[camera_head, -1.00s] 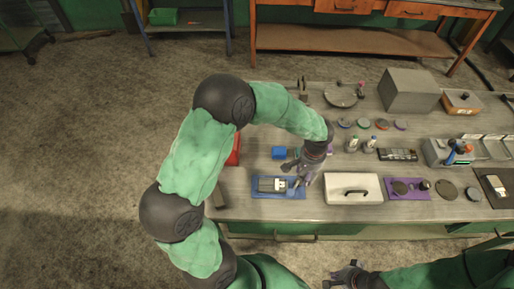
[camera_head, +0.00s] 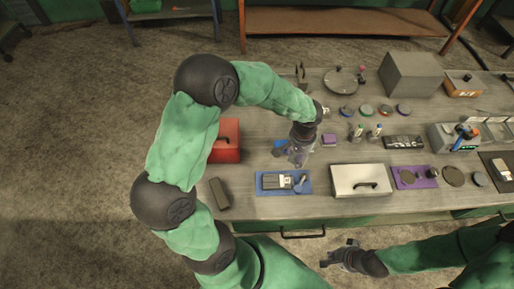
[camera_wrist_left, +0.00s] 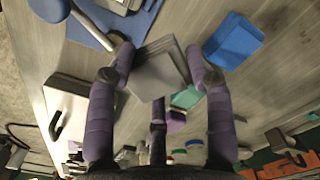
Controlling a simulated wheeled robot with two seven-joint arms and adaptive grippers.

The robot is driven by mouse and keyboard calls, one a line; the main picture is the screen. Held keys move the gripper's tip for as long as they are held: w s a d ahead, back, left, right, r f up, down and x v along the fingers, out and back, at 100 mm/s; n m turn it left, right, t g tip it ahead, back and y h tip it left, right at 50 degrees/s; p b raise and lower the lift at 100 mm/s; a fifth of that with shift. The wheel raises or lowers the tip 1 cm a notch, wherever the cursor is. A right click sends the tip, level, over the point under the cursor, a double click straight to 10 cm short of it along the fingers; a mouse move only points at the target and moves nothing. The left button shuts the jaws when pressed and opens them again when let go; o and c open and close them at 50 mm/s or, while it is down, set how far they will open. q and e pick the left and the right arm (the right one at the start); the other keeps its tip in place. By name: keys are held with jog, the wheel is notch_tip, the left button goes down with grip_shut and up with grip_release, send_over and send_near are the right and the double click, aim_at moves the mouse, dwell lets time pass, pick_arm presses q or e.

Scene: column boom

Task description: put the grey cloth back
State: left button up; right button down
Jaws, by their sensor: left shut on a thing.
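My left gripper (camera_head: 296,154) is over the bench, just behind the blue mat (camera_head: 264,191) and beside a small blue box (camera_head: 279,143), which it partly hides. In the left wrist view, its purple fingers (camera_wrist_left: 160,75) are shut on the folded grey cloth (camera_wrist_left: 157,78). The cloth is hard to make out in the head view. The blue box also shows in the wrist view (camera_wrist_left: 235,42), to the right of the cloth and apart from it. My right gripper (camera_head: 337,255) is empty at the bench's front edge, its fingers apart.
The blue mat bears a grey-and-white item (camera_head: 275,182) and a blue-grey round-ended item (camera_head: 299,183). A lidded box with a handle (camera_head: 360,180) stands to the right. A red box (camera_head: 226,142) and a dark block (camera_head: 219,193) are at left. A purple block (camera_head: 329,139) is close to the gripper.

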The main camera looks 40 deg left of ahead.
pick_arm(q)
jog(key=s+a+r+n+p, duration=0.55)
jog(key=s+r, duration=0.25)
jog(key=s, duration=0.4)
jog(key=n+b, duration=0.1)
jog(key=n, duration=0.1)
send_over(256, 149)
jog(key=shift+m, duration=0.25)
jog(key=f, duration=0.6)
jog(key=s+f, duration=0.1)
jog(key=f, duration=0.1)
jog(key=shift+d+f, duration=0.4)
jog(key=shift+w+a+f, duration=0.3)
jog(key=shift+w+f, duration=0.05)
jog(key=shift+f, duration=0.2)
jog(key=shift+w+f+b, duration=0.1)
jog(key=shift+f+b, duration=0.4)
jog(key=shift+f, duration=1)
jog(key=shift+f, duration=0.1)
jog(key=shift+f, duration=0.15)
jog(key=o, duration=1)
